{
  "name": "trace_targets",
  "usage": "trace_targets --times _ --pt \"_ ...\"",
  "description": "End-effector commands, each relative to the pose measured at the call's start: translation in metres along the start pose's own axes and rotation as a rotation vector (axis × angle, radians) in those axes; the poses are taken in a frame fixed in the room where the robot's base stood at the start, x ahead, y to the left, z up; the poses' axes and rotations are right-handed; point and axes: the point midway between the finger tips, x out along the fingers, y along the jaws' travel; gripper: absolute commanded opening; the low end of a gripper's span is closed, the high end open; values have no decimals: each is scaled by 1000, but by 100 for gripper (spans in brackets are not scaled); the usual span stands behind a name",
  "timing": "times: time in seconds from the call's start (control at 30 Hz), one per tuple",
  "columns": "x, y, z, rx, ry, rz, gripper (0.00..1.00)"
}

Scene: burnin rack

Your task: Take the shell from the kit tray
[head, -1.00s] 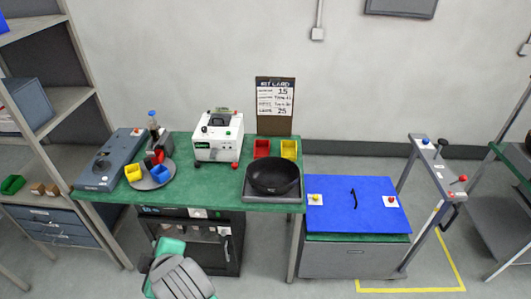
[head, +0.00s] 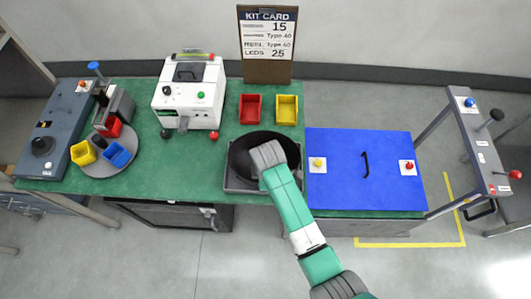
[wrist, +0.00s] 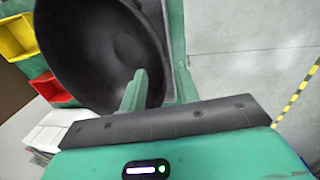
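The shell looks like a large black round bowl (head: 243,160) and sits open side up on a grey square tray (head: 232,184) at the right end of the green bench. In the wrist view the shell (wrist: 85,45) fills the upper left. My gripper (wrist: 160,78) is open at the shell's edge. One green finger shows over the inside of the bowl and the other beyond its rim, with a gap between them. I cannot tell whether either finger touches it. In the head view my arm hides the fingers and the shell's right part.
Red (head: 250,109) and yellow (head: 287,110) bins stand behind the shell, with the kit card (head: 267,45) further back. A white machine (head: 190,92) stands to the left. A blue panel with a handle (head: 380,190) lies just right. The bench's middle front is clear.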

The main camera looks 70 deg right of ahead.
Motion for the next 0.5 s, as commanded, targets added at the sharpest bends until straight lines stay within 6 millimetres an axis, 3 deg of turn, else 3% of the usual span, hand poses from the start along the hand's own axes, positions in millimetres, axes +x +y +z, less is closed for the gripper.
trace_targets --times 0.1,0.27,0.5 --pt "16 0 0 2 0 0 31" --pt "25 0 -1 2 1 2 31" --pt "66 -1 -5 1 1 2 31"
